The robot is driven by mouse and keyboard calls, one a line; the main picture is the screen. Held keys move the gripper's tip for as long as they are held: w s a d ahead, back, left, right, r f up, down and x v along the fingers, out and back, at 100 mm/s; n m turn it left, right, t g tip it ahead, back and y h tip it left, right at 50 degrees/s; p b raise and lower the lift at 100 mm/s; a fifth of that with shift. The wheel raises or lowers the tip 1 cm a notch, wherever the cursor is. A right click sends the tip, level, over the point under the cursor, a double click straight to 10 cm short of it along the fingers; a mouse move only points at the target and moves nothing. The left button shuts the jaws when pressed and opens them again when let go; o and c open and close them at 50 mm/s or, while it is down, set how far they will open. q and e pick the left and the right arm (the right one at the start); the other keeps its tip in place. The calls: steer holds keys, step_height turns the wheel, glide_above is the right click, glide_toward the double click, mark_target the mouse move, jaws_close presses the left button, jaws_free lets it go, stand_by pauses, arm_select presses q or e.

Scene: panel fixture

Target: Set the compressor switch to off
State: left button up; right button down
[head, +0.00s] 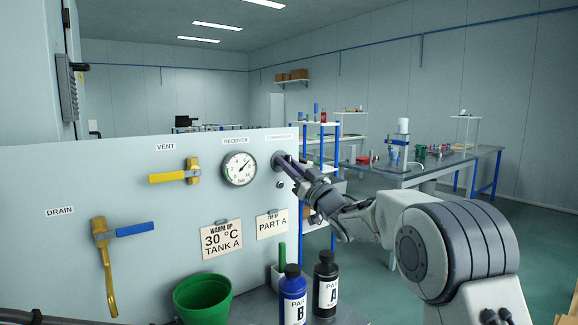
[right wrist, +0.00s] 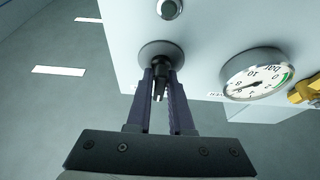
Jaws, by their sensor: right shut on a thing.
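The compressor switch (head: 278,161) is a round grey-based rotary knob at the right end of the grey panel, under a small label. In the right wrist view its dark knob (right wrist: 160,68) stands out from a round grey plate. My right gripper (head: 288,166) reaches it from the right, and its two fingers (right wrist: 160,82) are closed on either side of the knob. The fingers hide part of the switch in the head view, and I cannot read its set position. My left gripper is not in view.
The panel (head: 130,240) also carries a receiver gauge (head: 239,169), a yellow vent valve (head: 175,176) and a drain valve (head: 122,233). A green bowl (head: 203,298), blue bottle B (head: 292,300) and black bottle A (head: 326,290) stand below, in front of the panel.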

steer(key=shift+f, duration=0.2)
steer(key=c, duration=0.9)
jaws_free()
steer(key=shift+w, duration=0.1)
steer(key=shift+r, duration=0.1)
steer(key=shift+d, duration=0.1)
steer(key=b+v, duration=0.1)
steer(key=v, duration=0.9)
steer(key=shift+s+d+b, duration=0.1)
steer(key=shift+s+b, duration=0.1)
steer(key=shift+b, duration=0.2)
